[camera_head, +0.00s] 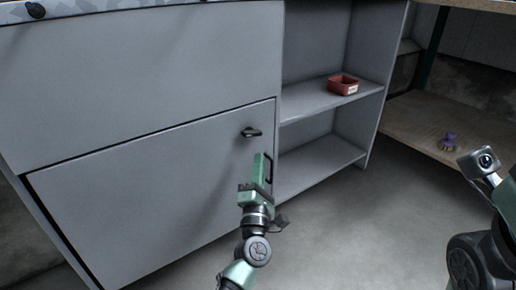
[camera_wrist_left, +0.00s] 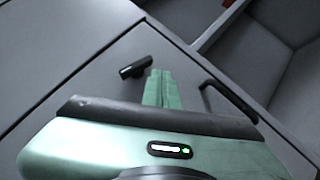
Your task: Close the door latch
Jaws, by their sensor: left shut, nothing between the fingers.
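The lower grey cabinet door (camera_head: 140,190) looks shut in its frame, with a dark seam around it. A small black latch (camera_head: 251,132) sits near its upper right corner, its lever lying roughly sideways; it also shows in the left wrist view (camera_wrist_left: 135,67). A black bar handle (camera_head: 269,168) is below the latch at the door's right edge, and also in the left wrist view (camera_wrist_left: 228,102). My green left gripper (camera_head: 261,157) is shut and empty, its tips just below the latch and beside the handle. In the left wrist view its fingers (camera_wrist_left: 158,86) look apart from both.
Open shelves (camera_head: 325,98) stand right of the door, with a red bin (camera_head: 343,85) on the upper one. A wooden shelf (camera_head: 410,125) at far right holds a small purple object (camera_head: 448,140). My right arm is at the right edge. Grey floor (camera_head: 350,220) is clear.

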